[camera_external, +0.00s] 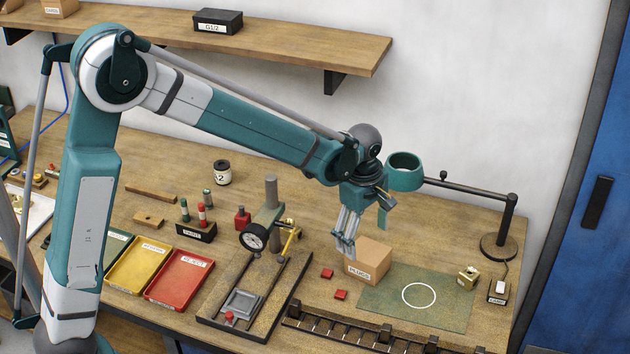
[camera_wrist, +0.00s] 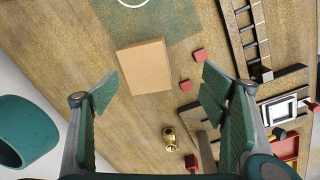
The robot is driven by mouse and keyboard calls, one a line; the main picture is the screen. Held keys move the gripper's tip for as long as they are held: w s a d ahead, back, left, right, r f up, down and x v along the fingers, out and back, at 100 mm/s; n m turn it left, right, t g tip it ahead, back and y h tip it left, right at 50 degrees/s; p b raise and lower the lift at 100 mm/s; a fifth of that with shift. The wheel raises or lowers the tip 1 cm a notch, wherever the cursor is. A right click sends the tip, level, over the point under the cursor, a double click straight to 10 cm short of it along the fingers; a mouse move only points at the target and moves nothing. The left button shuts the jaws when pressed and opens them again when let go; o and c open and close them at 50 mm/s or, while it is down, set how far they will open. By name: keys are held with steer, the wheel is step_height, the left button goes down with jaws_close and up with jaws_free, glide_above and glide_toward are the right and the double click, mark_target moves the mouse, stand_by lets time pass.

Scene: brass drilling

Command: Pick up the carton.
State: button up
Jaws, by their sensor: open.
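The carton (camera_external: 367,261) is a small brown box labelled "PLUGS" and stands on the wooden bench, beside the green mat. In the wrist view its plain top (camera_wrist: 144,66) lies beyond and between my fingertips. My gripper (camera_external: 347,245) hangs above and at the left side of the carton in the external view, and its fingers cover a little of it. I cannot tell whether a finger touches the carton.
Two red blocks (camera_external: 333,283) lie just in front of the carton. The green mat (camera_external: 385,297) with a white circle is to its right. A dial gauge stand (camera_external: 271,200) is to the left, a black rail (camera_external: 365,335) in front, and a teal ring lamp (camera_external: 405,171) behind.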

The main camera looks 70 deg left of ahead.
mark_target(369, 251)
steer(key=w+a+f+n, duration=0.1)
steer(key=w+f+n+p, duration=0.1)
steer(key=f, duration=0.1)
steer(key=w+a+f, duration=0.1)
steer(key=shift+w+a+f+n+g+p, duration=0.15)
steer(key=shift+a+f+n+g+p, duration=0.1)
steer(key=shift+a+n+g+p, duration=0.15)
steer(key=shift+f, duration=1.3)
steer(key=shift+d+f, duration=0.1)
steer(key=shift+d+f, duration=0.1)
steer(key=shift+f, duration=2.4)
steer(key=c, duration=1.1)
